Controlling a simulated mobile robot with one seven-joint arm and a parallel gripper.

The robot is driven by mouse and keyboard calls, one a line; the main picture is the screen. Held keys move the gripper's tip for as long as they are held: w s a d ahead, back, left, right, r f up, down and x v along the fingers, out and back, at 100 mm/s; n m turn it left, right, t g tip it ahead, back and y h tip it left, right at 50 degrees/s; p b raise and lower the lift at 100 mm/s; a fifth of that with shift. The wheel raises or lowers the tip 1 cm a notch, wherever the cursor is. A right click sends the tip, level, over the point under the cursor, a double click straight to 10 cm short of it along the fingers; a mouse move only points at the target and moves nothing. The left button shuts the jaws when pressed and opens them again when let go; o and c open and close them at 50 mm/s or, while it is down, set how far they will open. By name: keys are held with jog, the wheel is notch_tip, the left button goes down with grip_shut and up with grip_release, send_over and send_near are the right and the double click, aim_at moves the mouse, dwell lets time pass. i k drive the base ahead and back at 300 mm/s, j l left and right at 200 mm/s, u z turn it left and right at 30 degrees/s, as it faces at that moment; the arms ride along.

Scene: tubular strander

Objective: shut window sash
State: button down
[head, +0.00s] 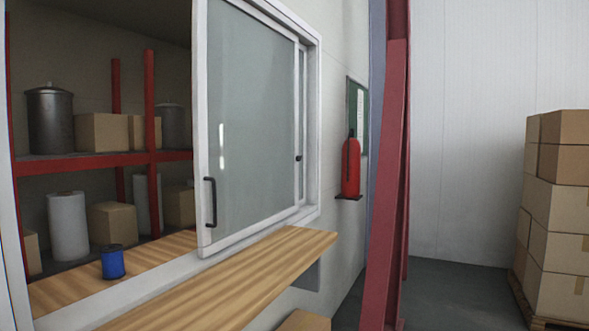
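The window sash (245,128) is a white-framed grey glass panel in the middle of the head view. It stands over the right part of the window, and the left part of the opening is uncovered. A black upright bar handle (209,202) sits low on the sash's left stile. Another pane edge with a small dark catch (299,158) shows behind it at the right. The white window frame (312,120) runs along the right side. My gripper is not in this view.
A wooden counter (215,285) juts out below the window. A blue spool-like object (113,262) stands on the inner ledge. Behind the opening are red shelves (90,163). A red extinguisher (350,165), red column (388,180) and stacked boxes (560,205) are to the right.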

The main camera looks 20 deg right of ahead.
aim_at(207, 248)
jog(key=i+l+z, duration=0.15)
jog(key=i+l, duration=1.05)
jog(key=i+l+z, duration=0.15)
jog(key=i+l, duration=1.05)
jog(key=i, duration=0.8)
jog(key=j, duration=0.2)
jog(key=i+z, duration=0.05)
